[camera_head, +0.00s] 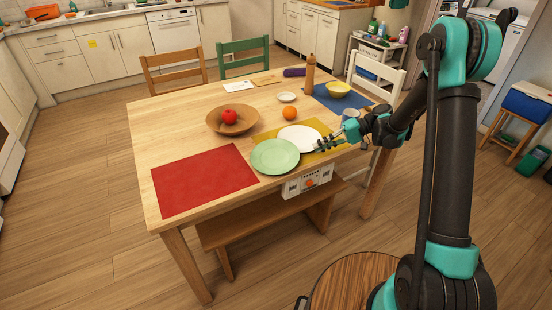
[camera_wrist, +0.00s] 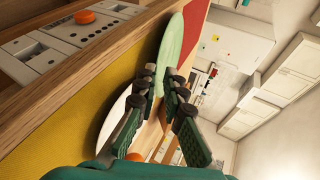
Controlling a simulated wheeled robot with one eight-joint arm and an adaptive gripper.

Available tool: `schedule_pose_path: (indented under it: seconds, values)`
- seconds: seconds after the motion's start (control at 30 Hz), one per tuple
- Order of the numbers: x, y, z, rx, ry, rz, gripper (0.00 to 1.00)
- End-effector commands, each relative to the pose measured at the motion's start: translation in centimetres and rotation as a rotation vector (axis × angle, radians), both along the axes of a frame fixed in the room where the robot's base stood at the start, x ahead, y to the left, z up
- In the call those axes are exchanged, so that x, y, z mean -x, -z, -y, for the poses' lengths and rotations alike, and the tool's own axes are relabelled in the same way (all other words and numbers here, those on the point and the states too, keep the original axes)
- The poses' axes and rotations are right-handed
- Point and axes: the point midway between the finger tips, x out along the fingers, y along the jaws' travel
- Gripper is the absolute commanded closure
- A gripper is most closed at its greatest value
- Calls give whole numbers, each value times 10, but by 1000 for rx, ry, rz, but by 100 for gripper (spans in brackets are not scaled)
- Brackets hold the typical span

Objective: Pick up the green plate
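The pale green plate (camera_head: 274,156) lies flat near the table's front edge, between the red mat and the white plate (camera_head: 299,136). In the wrist view the green plate (camera_wrist: 174,42) is seen nearly edge-on, beyond my fingertips. My gripper (camera_head: 320,145) hovers over the yellow mat, just right of the green plate, pointing towards it. In the wrist view my gripper (camera_wrist: 162,76) is open, with a gap between the fingertips and nothing visibly held. Whether a fingertip touches the plate's rim cannot be told.
A control box (camera_head: 307,182) is at the front edge, above a bench (camera_head: 262,219).

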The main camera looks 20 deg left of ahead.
Motion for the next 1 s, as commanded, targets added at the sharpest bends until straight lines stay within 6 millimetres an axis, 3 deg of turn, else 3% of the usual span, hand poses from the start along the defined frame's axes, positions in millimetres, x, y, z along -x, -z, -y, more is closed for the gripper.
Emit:
schedule_pose_path:
  seconds: [0.2,0.47,0.8,1.0]
  values:
    - [15,14,-26,0,-1,0,91]
    - [20,20,-36,0,0,-1,91]
    - [39,40,-69,0,0,0,91]
    - [40,42,-72,0,1,0,91]
